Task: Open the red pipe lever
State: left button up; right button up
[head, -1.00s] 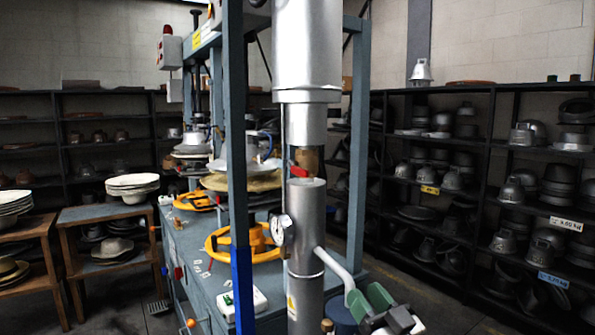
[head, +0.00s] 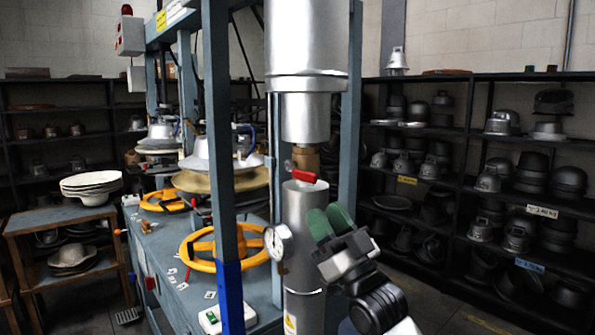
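The red pipe lever (head: 306,176) is small and sits on a valve at the top of the lower silver pipe (head: 303,205), just below a brass fitting (head: 304,158). It points left to right across the pipe, its left end a little higher. My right gripper (head: 331,222), with green finger pads, is below and slightly right of the lever, in front of the pipe. Its two pads look apart with nothing between them, and it does not appear to touch the lever. My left gripper is not in view.
A pressure gauge (head: 278,242) sticks out left of the pipe. A blue post (head: 220,165) stands further left, before the press table (head: 170,262) with yellow handwheels (head: 225,247). Shelves of metal hat moulds (head: 455,200) line the right. Floor between shelves and pipe is clear.

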aim_at(304, 171)
jog(key=r, duration=0.1)
jog(key=w+a+r+p, duration=0.1)
jog(key=r, duration=0.1)
jog(key=shift+w+a+r, duration=0.1)
jog(key=shift+w+r, duration=0.1)
jog(key=p+x, duration=0.1)
jog(key=x, duration=0.3)
jog(key=shift+w+a+f+p, duration=0.2)
jog(key=shift+w+p, duration=0.05)
jog(key=shift+p, duration=0.15)
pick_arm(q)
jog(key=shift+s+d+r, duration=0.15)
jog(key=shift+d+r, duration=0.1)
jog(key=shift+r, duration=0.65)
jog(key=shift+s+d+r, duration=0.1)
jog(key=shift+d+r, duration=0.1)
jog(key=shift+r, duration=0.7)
pick_arm(e)
jog(key=shift+w+a+r, duration=0.2)
jog(key=shift+w+r, duration=0.1)
jog(key=shift+r, duration=0.1)
jog(key=shift+c, duration=0.4)
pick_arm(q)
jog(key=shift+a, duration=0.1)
pick_arm(e)
grip_shut()
